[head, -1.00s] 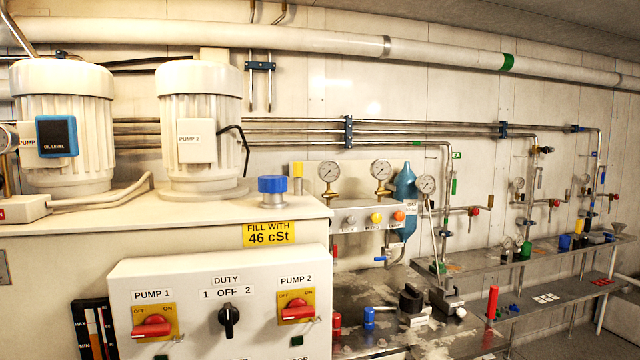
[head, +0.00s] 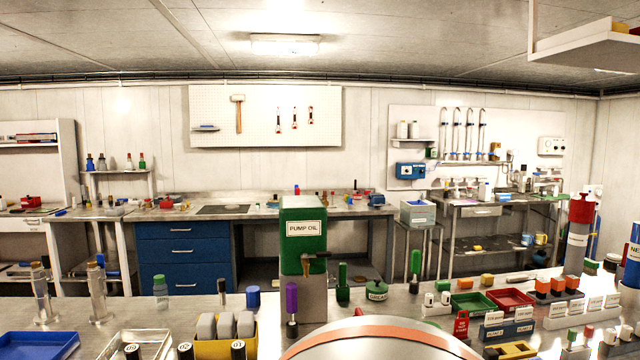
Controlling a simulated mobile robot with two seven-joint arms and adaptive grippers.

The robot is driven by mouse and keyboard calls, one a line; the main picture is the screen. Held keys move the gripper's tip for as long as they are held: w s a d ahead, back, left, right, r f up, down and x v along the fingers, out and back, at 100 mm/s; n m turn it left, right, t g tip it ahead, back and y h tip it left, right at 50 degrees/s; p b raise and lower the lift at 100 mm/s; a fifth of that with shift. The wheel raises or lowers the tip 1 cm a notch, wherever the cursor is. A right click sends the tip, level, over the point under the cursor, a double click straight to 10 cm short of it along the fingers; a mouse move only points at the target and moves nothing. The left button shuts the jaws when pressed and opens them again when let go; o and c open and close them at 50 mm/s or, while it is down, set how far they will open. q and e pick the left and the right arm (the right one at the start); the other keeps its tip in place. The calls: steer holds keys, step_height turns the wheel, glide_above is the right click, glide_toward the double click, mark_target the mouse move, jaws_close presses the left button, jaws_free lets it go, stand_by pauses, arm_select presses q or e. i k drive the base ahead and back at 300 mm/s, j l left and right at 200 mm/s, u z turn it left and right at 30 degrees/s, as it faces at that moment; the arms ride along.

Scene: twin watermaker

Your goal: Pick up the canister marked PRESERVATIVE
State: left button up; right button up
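I cannot read the word PRESERVATIVE on anything in the head view. A tall grey cylinder with a red top (head: 577,240) stands at the right of the near bench, with a pale label too small to read. A green container (head: 303,255) marked PUMP OIL stands on a grey block at the middle of the near bench. Neither of my grippers shows in the head view.
The near steel bench (head: 395,302) is crowded with trays, blocks and small bottles. A rounded pale thing with an orange band (head: 400,333) fills the bottom middle. Blue drawers (head: 184,262) and a back workbench (head: 345,211) stand beyond. A shelf (head: 590,50) hangs top right.

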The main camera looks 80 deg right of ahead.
mark_target(485, 195)
steer(key=z, duration=1.65)
steer(key=l+z, duration=0.1)
steer(key=z, duration=0.35)
steer(key=l+z, duration=0.1)
steer(key=z, duration=0.35)
steer(key=l+z, duration=0.1)
steer(key=z, duration=0.35)
steer(key=i+l+z, duration=0.15)
steer(key=l, duration=0.15)
steer(key=l+z, duration=0.15)
steer(key=l, duration=0.2)
steer(key=i+l+z, duration=0.15)
steer(key=l, duration=0.15)
steer(key=i+l+z, duration=1.25)
steer(key=i+z, duration=0.65)
steer(key=i, duration=2.85)
steer(key=i+u, duration=0.2)
steer(key=i, duration=0.5)
steer(key=i+l+u, duration=0.2)
steer(key=i, duration=0.5)
